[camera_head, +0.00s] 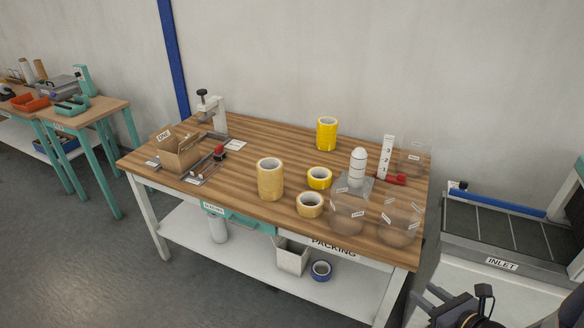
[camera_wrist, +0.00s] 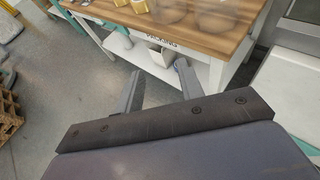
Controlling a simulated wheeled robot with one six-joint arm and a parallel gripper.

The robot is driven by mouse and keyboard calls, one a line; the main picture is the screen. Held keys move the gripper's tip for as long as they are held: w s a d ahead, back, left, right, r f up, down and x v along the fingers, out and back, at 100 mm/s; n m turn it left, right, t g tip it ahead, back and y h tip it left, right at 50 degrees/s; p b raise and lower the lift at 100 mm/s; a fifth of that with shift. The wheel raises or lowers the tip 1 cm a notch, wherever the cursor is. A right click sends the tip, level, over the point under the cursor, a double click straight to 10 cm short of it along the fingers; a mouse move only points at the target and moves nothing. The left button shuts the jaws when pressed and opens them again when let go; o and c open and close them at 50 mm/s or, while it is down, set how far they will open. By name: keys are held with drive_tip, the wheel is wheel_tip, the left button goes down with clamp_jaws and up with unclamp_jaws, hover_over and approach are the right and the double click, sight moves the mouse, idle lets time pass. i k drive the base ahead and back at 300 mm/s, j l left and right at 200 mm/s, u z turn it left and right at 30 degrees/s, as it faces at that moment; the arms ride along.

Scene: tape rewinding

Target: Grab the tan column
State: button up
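The tan column (camera_head: 270,180) is a stack of tan tape rolls standing upright on the wooden packing table (camera_head: 240,151), left of its middle front. A single low tan roll (camera_head: 309,205) lies to its right. My gripper (camera_wrist: 158,82) is open and empty in the wrist view, its two fingers apart in front of the table. It is away from the column, beyond the table's front edge. Dark parts of my arm show at the lower right of the head view. The wrist view cuts off the tabletop, and I cannot make out the column there.
A yellow column (camera_head: 327,133) and a low yellow roll (camera_head: 319,178) stand near. Clear domes (camera_head: 398,222) and a white post (camera_head: 357,167) crowd the right side. A cardboard box (camera_head: 177,150) and tools lie left. A lower shelf (camera_head: 245,252) holds a blue roll (camera_head: 320,270).

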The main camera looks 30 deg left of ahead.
sight(270, 179)
drive_tip(key=i+j+z, duration=0.15)
drive_tip(key=j, duration=0.95)
drive_tip(key=i+j+z, duration=0.15)
drive_tip(key=j, duration=1)
drive_tip(key=i+j+z, duration=0.15)
drive_tip(key=j, duration=1)
drive_tip(key=k, duration=0.05)
